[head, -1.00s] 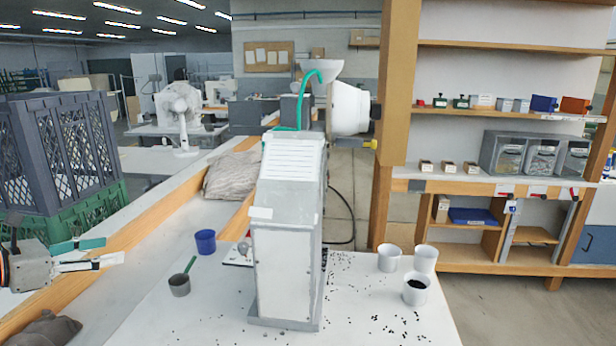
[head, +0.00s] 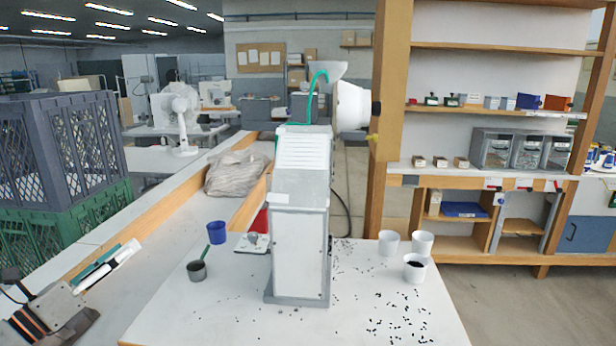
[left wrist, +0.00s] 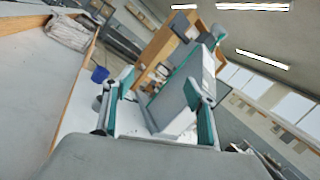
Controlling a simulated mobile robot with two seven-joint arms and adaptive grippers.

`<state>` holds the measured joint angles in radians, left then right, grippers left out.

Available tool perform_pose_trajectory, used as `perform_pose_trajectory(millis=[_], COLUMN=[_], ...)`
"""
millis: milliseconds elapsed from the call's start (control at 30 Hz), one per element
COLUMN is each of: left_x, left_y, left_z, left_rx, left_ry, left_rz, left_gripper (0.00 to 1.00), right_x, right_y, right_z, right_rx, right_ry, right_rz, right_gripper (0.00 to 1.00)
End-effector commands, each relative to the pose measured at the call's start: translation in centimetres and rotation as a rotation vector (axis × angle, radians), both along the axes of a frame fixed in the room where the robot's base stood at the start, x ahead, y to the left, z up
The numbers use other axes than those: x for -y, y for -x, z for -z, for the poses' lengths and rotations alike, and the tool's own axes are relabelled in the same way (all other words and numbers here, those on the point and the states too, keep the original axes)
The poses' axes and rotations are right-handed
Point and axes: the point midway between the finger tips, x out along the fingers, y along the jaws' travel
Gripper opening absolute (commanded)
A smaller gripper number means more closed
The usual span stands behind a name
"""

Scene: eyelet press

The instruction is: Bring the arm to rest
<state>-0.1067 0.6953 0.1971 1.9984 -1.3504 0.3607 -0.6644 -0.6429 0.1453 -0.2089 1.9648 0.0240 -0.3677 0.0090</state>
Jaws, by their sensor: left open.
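My left gripper (head: 118,262) is at the lower left of the head view, open and empty, with its fingers pointing up and to the right. It is well left of the grey eyelet press (head: 300,245) on the white table (head: 225,318). In the left wrist view the two teal-lined fingers of my left gripper (left wrist: 160,100) stand apart. The press also shows there, tilted, beyond the fingers (left wrist: 180,105). My right gripper is not in view.
Stacked crates (head: 65,215) are at the left. A shelf unit (head: 470,175) stands at the back right.

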Motion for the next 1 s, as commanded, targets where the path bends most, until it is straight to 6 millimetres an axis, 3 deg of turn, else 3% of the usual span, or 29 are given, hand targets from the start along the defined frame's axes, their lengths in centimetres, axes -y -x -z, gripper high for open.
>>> perform_pose_trajectory(millis=[133,267,467,600,800,1000], left_x=[-0.1,-1.5,-3.3,-3.0,-1.2,0.9], left_y=[1.6,3.2,7.2,11.4,16.6,20.5], left_z=[1.0,3.4,10.5,16.7,22.6,26.0], left_rx=[-0.007,-0.053,-0.193,-0.333,-0.495,-0.615], left_ry=[0.342,0.634,1.048,1.287,1.467,1.553], left_rz=[-0.114,-0.245,-0.498,-0.7,-0.906,-1.045], left_gripper=[0.57,0.57,0.57,0.57,0.57,0.57], right_x=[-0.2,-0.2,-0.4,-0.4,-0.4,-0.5], right_y=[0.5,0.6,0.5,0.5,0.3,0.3], right_z=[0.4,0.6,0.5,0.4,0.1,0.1], right_rx=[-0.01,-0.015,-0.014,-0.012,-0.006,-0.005], right_ry=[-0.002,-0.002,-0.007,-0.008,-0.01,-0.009], right_rz=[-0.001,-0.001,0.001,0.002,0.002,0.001], right_gripper=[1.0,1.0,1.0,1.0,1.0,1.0])
